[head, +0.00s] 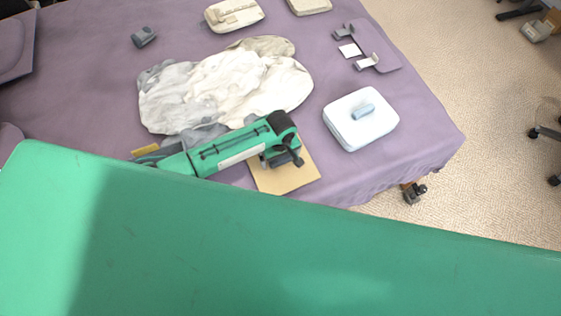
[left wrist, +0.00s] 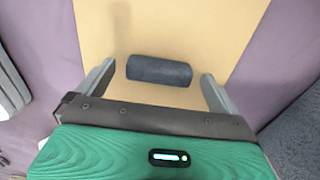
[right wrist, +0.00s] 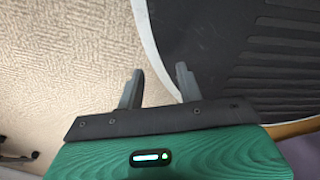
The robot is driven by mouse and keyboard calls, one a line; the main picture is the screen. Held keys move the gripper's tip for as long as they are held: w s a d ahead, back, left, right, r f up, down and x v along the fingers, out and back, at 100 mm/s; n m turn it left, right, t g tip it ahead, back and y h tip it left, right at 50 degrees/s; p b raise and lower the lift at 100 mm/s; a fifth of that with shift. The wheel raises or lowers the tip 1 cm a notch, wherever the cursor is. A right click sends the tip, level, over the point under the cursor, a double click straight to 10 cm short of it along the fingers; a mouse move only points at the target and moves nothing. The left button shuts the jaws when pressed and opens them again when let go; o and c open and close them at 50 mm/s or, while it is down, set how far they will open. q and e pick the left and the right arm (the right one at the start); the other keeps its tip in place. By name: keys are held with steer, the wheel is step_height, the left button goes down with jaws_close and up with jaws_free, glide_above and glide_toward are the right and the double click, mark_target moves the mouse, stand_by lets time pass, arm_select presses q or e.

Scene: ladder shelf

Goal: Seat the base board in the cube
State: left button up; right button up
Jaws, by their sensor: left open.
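The tan board (head: 284,182) lies flat near the table's front edge. A dark grey bar-shaped grip (left wrist: 158,70) sits on it in the left wrist view. I take this as the base board. My left gripper (head: 287,157) is over the board, open. In the left wrist view (left wrist: 159,71) its fingers stand on either side of the dark bar, with gaps showing on both sides. My right gripper (right wrist: 159,72) is open and empty, with carpet behind it. It does not show in the head view. I cannot make out a cube.
A white block with a blue grip (head: 361,119) stands right of the board. A crumpled white and grey cloth (head: 233,85) lies behind my left arm. Grey bracket parts (head: 377,48) lie at the back right. A dark ribbed surface (right wrist: 230,55) is beside my right gripper.

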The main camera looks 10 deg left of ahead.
arm_select(q)
steer(key=c, duration=1.1)
steer(key=shift+r, duration=0.1)
steer(key=shift+c, duration=0.2)
